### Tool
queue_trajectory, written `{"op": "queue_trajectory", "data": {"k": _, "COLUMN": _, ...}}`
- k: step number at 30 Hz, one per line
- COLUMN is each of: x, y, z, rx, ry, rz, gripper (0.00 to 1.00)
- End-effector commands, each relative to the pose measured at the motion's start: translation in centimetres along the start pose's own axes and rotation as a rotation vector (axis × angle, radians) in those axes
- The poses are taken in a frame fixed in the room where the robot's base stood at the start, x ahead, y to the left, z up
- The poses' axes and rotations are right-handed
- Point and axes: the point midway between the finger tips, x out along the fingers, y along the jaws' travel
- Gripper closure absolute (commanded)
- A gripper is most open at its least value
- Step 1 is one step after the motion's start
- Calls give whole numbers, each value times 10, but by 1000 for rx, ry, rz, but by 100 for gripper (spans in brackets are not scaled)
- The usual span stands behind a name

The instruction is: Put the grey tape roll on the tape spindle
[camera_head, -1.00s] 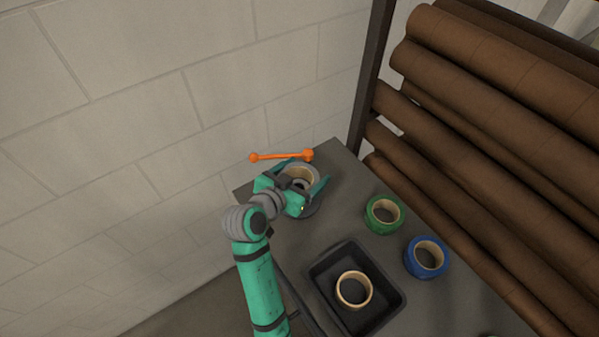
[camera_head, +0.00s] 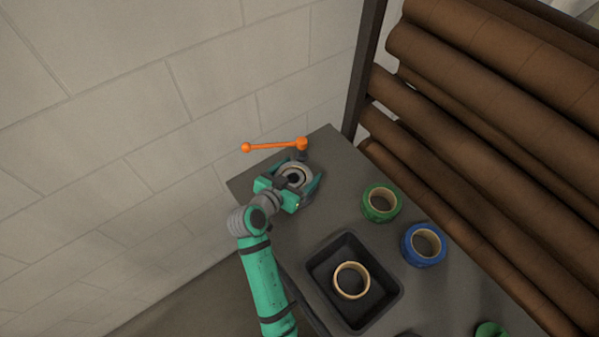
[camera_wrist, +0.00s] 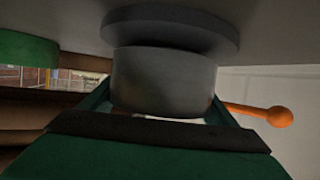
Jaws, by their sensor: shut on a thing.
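The grey tape roll (camera_head: 307,175) is between the fingers of my gripper (camera_head: 294,183) at the far end of the table. My gripper is shut on it from the sides. In the wrist view the roll (camera_wrist: 163,80) sits between the fingers, close against a wide grey disc (camera_wrist: 170,25), which looks like the base of the tape spindle. The roll surrounds the spindle's dark centre in the head view. The post itself is mostly hidden by the roll, and I cannot tell whether the roll rests fully on the disc.
An orange lever (camera_head: 275,146) stands just behind the roll, near the wall. A green roll (camera_head: 381,204) and a blue roll (camera_head: 424,245) lie to the right. A black tray (camera_head: 390,292) holds a tan roll (camera_head: 351,281). Brown film rollers (camera_head: 480,100) fill the right side.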

Motion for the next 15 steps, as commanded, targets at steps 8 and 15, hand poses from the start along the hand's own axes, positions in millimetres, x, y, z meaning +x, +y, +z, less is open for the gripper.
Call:
{"op": "queue_trajectory", "data": {"k": 8, "x": 3, "y": 0, "z": 6, "rx": 2, "ry": 1, "rz": 0, "gripper": 48}}
{"op": "queue_trajectory", "data": {"k": 15, "x": 4, "y": 0, "z": 8, "rx": 1, "ry": 0, "rz": 0, "gripper": 1}}
